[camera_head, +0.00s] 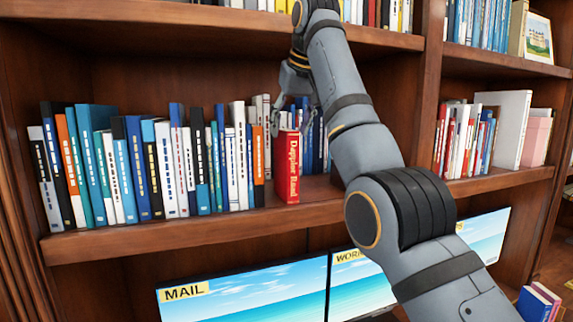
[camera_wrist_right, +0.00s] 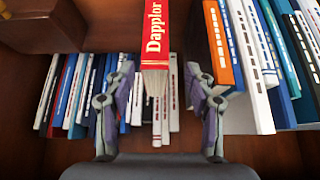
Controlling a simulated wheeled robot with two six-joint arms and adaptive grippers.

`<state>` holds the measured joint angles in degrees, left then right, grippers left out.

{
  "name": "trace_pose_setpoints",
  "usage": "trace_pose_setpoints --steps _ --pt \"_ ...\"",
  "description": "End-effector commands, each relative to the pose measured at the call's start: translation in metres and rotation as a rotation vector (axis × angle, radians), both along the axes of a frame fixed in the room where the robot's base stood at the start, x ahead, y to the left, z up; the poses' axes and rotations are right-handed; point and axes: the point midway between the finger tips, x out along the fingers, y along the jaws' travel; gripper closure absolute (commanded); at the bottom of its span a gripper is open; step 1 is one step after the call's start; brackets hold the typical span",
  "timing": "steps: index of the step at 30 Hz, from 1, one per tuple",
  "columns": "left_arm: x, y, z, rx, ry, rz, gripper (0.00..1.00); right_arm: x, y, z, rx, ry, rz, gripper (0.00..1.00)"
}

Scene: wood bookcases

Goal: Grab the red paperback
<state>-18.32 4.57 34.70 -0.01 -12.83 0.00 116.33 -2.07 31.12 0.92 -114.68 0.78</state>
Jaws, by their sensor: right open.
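The red paperback (camera_head: 288,168), with "Dapplor Read" on its spine, stands upright on the middle shelf, forward of the books around it. Its top end also shows in the right wrist view (camera_wrist_right: 155,35). My right gripper (camera_head: 292,120) is above the book's top, pointing down. In the right wrist view my right gripper (camera_wrist_right: 158,75) is open, with one finger on each side of the book's line and nothing held. Whether a finger touches the book cannot be told. My left gripper is not in view.
An orange book (camera_head: 258,165) ends a packed row just left of the red paperback. Blue and white books stand behind it. Bare shelf (camera_head: 318,190) lies to its right. The upper shelf (camera_head: 170,12) is above, and a MAIL screen (camera_head: 245,295) stands below.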

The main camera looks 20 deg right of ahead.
Motion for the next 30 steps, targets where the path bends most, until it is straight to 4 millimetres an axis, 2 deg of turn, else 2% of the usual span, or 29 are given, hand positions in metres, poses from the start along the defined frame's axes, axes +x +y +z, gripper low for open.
trace_pose_setpoints --steps 2,4,8,10,12,14,18,22,26,30 --pt "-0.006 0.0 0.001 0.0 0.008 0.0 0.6 0.006 0.0 -0.008 0.0 0.002 0.0 0.45" --pt "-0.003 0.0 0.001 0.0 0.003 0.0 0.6 0.007 0.0 -0.011 0.0 0.001 0.0 0.45" --pt "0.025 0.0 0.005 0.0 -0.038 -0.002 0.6 0.009 0.0 -0.013 0.0 0.002 0.0 0.45" --pt "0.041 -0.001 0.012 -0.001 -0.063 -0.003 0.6 0.015 -0.001 -0.018 0.0 0.003 -0.001 0.45" --pt "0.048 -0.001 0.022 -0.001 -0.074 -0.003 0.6 0.022 -0.003 -0.024 0.0 0.003 -0.001 0.45" --pt "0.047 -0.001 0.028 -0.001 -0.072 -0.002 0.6 0.027 -0.004 -0.03 0.0 0.003 -0.001 0.45" --pt "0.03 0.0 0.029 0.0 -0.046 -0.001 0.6 0.037 -0.004 -0.049 -0.001 0.003 -0.001 0.45" --pt "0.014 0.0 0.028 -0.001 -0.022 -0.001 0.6 0.039 -0.004 -0.053 -0.001 0.001 -0.001 0.45" --pt "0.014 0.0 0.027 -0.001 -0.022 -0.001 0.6 0.039 -0.004 -0.053 0.0 0.001 0.0 0.45" --pt "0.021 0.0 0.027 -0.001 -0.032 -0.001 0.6 0.039 -0.004 -0.053 0.0 0.001 0.0 0.63"
